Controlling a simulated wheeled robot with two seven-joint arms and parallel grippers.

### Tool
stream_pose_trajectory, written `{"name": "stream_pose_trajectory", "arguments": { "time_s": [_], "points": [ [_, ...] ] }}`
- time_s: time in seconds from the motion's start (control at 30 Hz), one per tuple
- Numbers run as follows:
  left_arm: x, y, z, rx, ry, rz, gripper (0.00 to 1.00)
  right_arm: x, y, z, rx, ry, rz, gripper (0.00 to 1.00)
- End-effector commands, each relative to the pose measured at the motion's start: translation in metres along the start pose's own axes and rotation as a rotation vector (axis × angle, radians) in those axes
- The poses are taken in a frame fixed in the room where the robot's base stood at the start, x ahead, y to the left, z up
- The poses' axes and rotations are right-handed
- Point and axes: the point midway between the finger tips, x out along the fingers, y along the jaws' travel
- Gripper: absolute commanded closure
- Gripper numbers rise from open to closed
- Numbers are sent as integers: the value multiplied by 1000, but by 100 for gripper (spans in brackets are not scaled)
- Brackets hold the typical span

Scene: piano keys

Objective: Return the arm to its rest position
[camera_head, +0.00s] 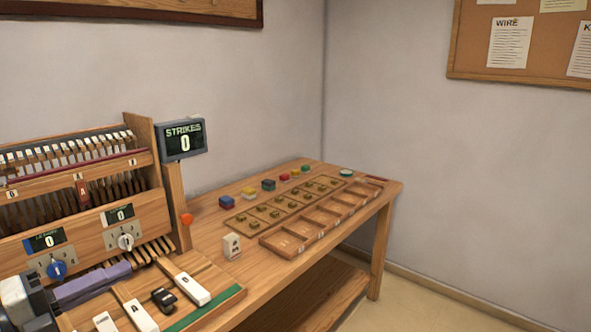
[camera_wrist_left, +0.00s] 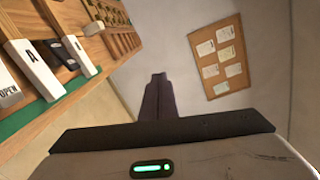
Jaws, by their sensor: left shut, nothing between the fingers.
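My left gripper (camera_head: 127,267) comes in from the lower left of the head view, its purple-grey fingers closed together and empty. It is in front of the wooden piano cabinet (camera_head: 150,217), over the back of the keys; whether it touches anything cannot be told. In the left wrist view the closed fingers (camera_wrist_left: 159,92) point away over open space. White keys (camera_head: 192,288) and a black key (camera_head: 164,299) lie at the front of the cabinet. In the left wrist view a white key marked A (camera_wrist_left: 35,68) is at the left. My right gripper is not in view.
A screen reading STRIKES 0 (camera_head: 185,140) stands on a post. Blue (camera_head: 57,269) and white (camera_head: 126,241) knobs are on the cabinet front. The table (camera_head: 330,258) holds trays, coloured blocks and a white block (camera_head: 232,246). The floor at right is clear.

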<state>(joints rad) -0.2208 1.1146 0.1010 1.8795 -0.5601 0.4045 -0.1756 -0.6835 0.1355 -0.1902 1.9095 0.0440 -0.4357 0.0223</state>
Motion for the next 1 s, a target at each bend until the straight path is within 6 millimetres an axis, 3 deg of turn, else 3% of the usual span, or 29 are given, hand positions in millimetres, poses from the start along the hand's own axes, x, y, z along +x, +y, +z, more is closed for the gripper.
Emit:
{"name": "stream_pose_trajectory", "arguments": {
  "time_s": [0.03,0.2,0.27,0.43,0.6,0.7,0.83,1.0],
  "points": [
    [-3,36,-12,-190,-79,-4,100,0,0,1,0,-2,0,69],
    [-22,151,-65,-761,-350,49,100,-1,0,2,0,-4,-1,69],
    [-31,186,-92,-938,-435,82,100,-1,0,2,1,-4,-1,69],
    [-55,265,-191,-1391,-649,204,100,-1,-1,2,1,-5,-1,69],
    [-71,302,-290,-1739,-802,329,100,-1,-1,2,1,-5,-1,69],
    [-76,309,-330,-1867,-856,383,100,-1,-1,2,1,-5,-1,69],
    [-78,311,-357,-1949,-888,420,100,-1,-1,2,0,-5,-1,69],
    [-79,312,-362,-1964,-894,429,100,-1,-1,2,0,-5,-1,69]
  ]
}}
